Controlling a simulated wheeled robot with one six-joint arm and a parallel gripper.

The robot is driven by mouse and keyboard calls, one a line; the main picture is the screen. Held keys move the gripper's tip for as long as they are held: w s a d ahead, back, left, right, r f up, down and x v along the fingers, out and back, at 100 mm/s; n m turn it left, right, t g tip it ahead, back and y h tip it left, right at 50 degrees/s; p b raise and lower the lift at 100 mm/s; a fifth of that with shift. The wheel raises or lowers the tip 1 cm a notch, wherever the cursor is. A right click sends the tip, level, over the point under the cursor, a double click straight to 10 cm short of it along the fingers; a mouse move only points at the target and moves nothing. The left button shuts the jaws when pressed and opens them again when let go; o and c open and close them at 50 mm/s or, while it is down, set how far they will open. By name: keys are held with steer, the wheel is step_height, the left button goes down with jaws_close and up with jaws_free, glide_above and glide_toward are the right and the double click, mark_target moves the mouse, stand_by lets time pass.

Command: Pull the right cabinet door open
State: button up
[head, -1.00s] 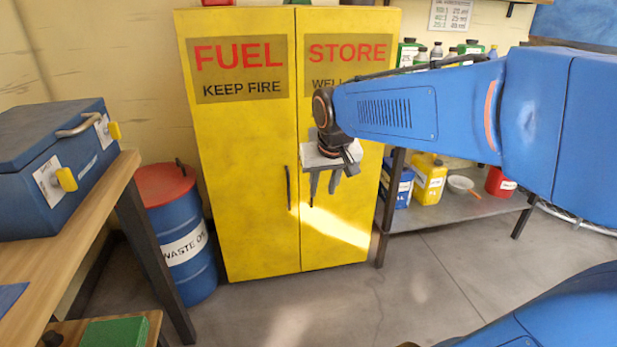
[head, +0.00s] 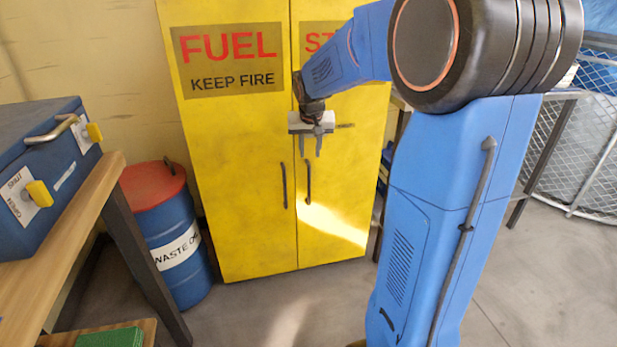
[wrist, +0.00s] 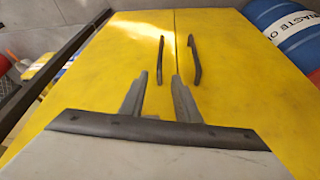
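The yellow fuel store cabinet has two shut doors. The right door (head: 345,150) carries a dark vertical bar handle (head: 308,182) near the middle seam. The left door (head: 240,150) has a matching handle (head: 283,186). My gripper (head: 311,156) is open and empty in front of the right door, just above its handle in the head view. In the wrist view the picture is turned over. My gripper's fingers (wrist: 158,75) stand apart there, with the right door's handle (wrist: 161,62) lined up between and beyond their tips. No contact shows.
A blue waste oil drum (head: 172,245) with a red lid stands left of the cabinet. A wire mesh cage (head: 590,140) is at the right. The floor before the cabinet is clear.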

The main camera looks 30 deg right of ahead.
mark_target(309, 174)
steer(key=x, duration=1.5)
steer(key=shift+f, duration=0.15)
steer(key=shift+c, duration=0.2)
steer(key=shift+a, duration=0.1)
jaws_close()
